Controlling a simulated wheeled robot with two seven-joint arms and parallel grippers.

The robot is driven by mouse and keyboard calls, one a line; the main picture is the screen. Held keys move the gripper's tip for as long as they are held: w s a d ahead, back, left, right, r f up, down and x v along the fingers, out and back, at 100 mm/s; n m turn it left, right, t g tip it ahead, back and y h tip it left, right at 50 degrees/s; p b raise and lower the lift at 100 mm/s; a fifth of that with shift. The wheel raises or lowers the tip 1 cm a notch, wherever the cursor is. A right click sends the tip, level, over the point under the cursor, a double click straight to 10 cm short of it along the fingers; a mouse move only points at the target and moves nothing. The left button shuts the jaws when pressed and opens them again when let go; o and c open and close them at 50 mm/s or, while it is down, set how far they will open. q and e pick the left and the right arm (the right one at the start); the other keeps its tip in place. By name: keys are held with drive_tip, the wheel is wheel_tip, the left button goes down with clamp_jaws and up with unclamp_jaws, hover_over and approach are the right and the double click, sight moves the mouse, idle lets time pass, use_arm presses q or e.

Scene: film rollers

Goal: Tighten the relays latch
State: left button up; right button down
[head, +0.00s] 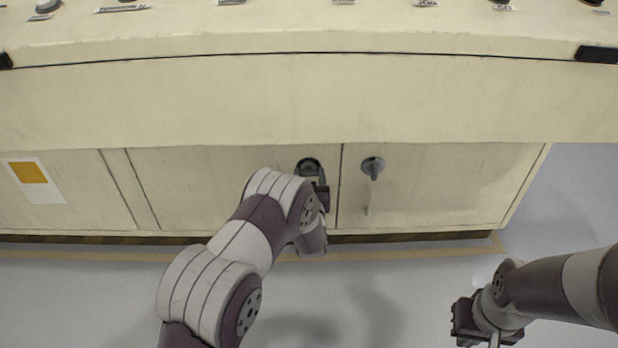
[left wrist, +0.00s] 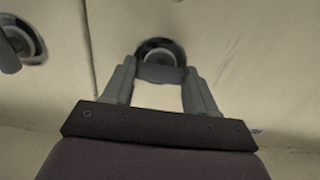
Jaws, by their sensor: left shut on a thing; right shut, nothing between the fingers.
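Two round grey latches sit on the cream cabinet doors (head: 430,190). The left latch (head: 308,163) is partly covered by my left gripper (head: 314,175). In the left wrist view this latch (left wrist: 160,50) has a dark ring around a grey centre, and my left gripper (left wrist: 160,72) is shut on its knob between the fingertips. The right latch (head: 373,166) is free, with its handle pointing down; it also shows at the left edge of the left wrist view (left wrist: 22,42). No label naming either latch is readable. My right gripper (head: 468,322) is shut and empty, low at the right, away from the cabinet.
A console ledge (head: 300,95) juts out above the doors, with several knobs and labels on top. A yellow-and-white sticker (head: 35,178) is on the far left door. The grey floor (head: 400,300) in front is clear.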

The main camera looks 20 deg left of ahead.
use_arm(q)
drive_tip(key=m+p, duration=0.2)
drive_tip(key=m, duration=0.1)
drive_tip(key=shift+r+p, duration=0.15)
drive_tip(key=shift+p, duration=0.25)
drive_tip(key=m+p, duration=0.2)
drive_tip(key=m, duration=0.3)
drive_tip(key=m+p, duration=0.2)
drive_tip(key=m, duration=0.2)
drive_tip(key=m+p, duration=0.2)
drive_tip(key=m, duration=0.3)
drive_tip(key=shift+f, duration=0.2)
idle(0.4)
drive_tip(key=o, duration=1.1)
drive_tip(key=shift+c, duration=0.2)
